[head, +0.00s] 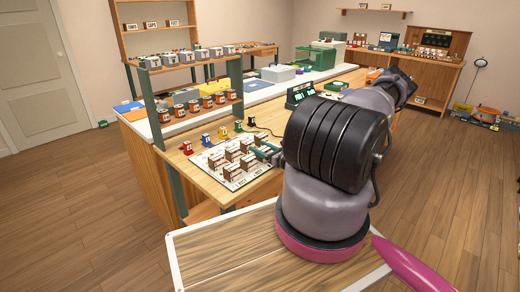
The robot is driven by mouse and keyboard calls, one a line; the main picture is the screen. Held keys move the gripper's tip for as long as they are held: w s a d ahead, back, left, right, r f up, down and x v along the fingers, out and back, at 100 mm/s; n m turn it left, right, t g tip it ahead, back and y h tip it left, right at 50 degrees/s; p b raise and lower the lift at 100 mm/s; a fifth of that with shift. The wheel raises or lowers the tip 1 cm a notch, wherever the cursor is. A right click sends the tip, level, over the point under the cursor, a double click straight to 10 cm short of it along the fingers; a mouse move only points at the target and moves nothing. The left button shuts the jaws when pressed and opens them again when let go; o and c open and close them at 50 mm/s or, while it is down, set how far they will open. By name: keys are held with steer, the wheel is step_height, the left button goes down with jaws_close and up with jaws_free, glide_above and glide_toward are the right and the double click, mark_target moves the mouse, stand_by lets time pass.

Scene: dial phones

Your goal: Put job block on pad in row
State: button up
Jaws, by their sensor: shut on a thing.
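A white printed sheet (207,178) lies on the near end of the wooden counter. Several brown blocks with pale tops (232,172) stand in rows on it. My gripper (264,152) shows as dark green fingers at the right edge of the sheet, beside the rightmost blocks. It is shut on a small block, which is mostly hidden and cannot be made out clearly. My arm covers the counter to the right. Individual pads under the blocks are too small to tell apart.
Small coloured pieces, red (187,148), blue (206,140), yellow (223,132) and green (238,126), stand behind the sheet. A shelf rack (176,98) with orange and grey items rises at left. A dark device with a green display (299,94) stands farther back.

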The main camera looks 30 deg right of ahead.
steer(key=shift+f, duration=0.2)
steer(key=o, duration=1.4)
steer(key=shift+r, duration=0.1)
